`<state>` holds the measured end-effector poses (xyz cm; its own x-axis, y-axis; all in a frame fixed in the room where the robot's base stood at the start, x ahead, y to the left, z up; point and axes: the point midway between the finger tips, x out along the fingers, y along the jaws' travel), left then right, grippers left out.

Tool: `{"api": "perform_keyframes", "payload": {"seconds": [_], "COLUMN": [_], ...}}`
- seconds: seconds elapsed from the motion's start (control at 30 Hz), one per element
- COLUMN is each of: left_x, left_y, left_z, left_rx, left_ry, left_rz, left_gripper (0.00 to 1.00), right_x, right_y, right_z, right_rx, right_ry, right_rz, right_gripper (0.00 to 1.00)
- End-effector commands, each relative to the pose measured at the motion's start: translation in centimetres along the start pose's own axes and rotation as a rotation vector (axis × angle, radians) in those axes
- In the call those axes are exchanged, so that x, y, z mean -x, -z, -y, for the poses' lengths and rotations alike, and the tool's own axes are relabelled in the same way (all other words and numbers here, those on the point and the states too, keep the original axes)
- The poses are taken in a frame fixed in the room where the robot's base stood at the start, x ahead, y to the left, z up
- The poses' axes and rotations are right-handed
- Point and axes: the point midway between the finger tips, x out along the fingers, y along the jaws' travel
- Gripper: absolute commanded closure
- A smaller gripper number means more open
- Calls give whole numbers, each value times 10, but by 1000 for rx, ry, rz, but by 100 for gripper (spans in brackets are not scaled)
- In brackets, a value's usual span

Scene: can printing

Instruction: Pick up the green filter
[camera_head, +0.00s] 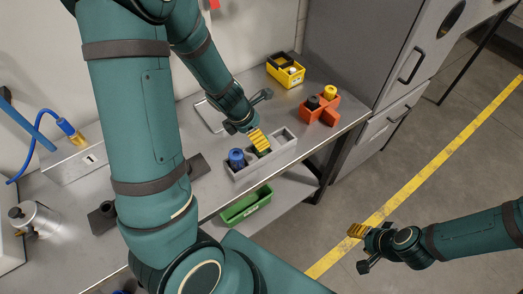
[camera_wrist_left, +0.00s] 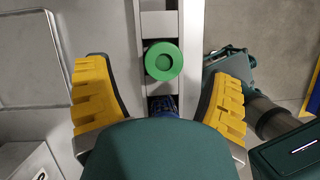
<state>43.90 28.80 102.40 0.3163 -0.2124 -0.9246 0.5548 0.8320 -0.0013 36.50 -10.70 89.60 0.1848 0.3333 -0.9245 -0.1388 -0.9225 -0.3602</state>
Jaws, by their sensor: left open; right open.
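A blue filter (camera_head: 237,158) stands in the tray's left end. My right gripper (camera_head: 362,248) is open and empty, above the floor, away from the table.
A red-orange bin (camera_head: 319,117) with a black and a yellow piece and a yellow bin (camera_head: 287,78) stand behind the tray on the table. A green bin (camera_head: 246,207) is at the front. A grey cabinet (camera_head: 365,45) stands at the right.

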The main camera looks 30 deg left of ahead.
Motion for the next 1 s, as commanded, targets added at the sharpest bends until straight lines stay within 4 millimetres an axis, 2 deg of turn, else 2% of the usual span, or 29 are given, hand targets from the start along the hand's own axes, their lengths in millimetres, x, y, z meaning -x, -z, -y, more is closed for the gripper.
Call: {"api": "perform_keyframes", "payload": {"seconds": [0.03, 0.33, 0.67, 0.93, 0.97, 1.0], "left_x": [-8, -21, -63, -64, -64, -64], "left_y": [1, 0, 2, 0, 0, 0], "left_z": [0, 1, 5, 5, 5, 5], "left_rx": [1, 0, 0, 0, 0, 0], "left_ry": [0, -1, 0, 0, 0, 0], "left_rz": [0, 0, -1, 0, 0, 0], "left_gripper": [18, 18, 18, 18, 25, 39], "right_x": [-6, -14, -45, -44, -44, -44], "right_y": [0, -1, -5, -5, -5, -5], "right_z": [-2, -4, -15, -14, -14, -14], "right_rx": [1, 1, 0, 1, 1, 1], "right_ry": [-1, -2, -8, -9, -9, -9], "right_rz": [-1, -2, -1, -2, -2, -2], "right_gripper": [53, 53, 53, 53, 53, 53]}}
